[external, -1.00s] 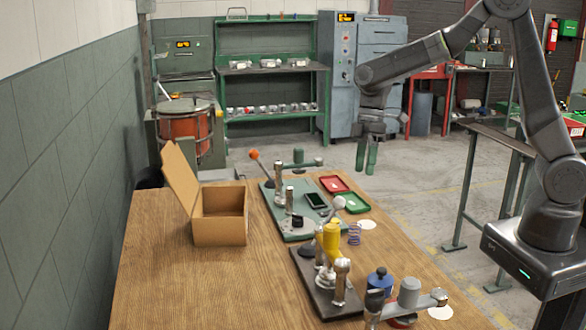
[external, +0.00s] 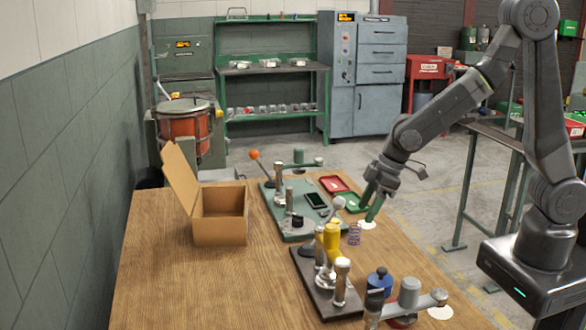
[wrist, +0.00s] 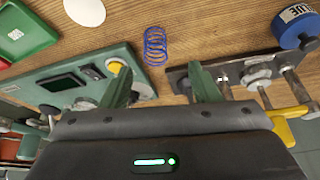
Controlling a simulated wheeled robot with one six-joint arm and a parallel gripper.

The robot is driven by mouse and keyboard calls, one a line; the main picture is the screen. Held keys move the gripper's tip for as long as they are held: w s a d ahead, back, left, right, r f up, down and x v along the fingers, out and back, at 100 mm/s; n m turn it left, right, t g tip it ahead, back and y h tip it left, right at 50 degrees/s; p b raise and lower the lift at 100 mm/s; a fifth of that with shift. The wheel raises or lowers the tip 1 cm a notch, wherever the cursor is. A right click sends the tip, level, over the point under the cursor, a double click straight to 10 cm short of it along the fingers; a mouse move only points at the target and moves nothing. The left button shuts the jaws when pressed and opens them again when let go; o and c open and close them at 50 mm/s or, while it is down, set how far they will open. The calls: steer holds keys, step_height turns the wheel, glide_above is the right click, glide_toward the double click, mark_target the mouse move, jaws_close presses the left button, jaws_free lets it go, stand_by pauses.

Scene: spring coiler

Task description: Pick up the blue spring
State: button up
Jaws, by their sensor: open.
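The blue spring (external: 355,234) stands on the wooden table near its right edge, just right of the green coiler plate. In the wrist view the blue spring (wrist: 155,46) lies ahead of my fingertips, roughly centred between them but apart from them. My gripper (external: 371,205) has green fingers pointing down, a little above the table and just behind the spring. In the wrist view my gripper (wrist: 162,82) is open, with nothing between its fingers.
A green-based coiler (external: 275,205) with a black device stands left of the spring. A dark-based press (external: 320,275) with a yellow handle is nearer the camera. Red (external: 333,183) and green trays lie behind. A white disc (wrist: 86,11) lies near the spring. An open cardboard box (external: 220,228) stands left.

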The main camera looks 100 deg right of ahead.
mark_target(355, 225)
steer(key=shift+d+p+x, duration=0.2)
steer(key=shift+p+x, duration=0.2)
steer(key=shift+x, duration=1.35)
steer(key=shift+d+p+x, duration=0.15)
steer(key=shift+p+x, duration=0.2)
steer(key=shift+x, duration=1.4)
steer(key=shift+w+r, duration=0.1)
steer(key=c, duration=1.1)
steer(key=shift+o, duration=0.2)
steer(key=shift+r, duration=0.1)
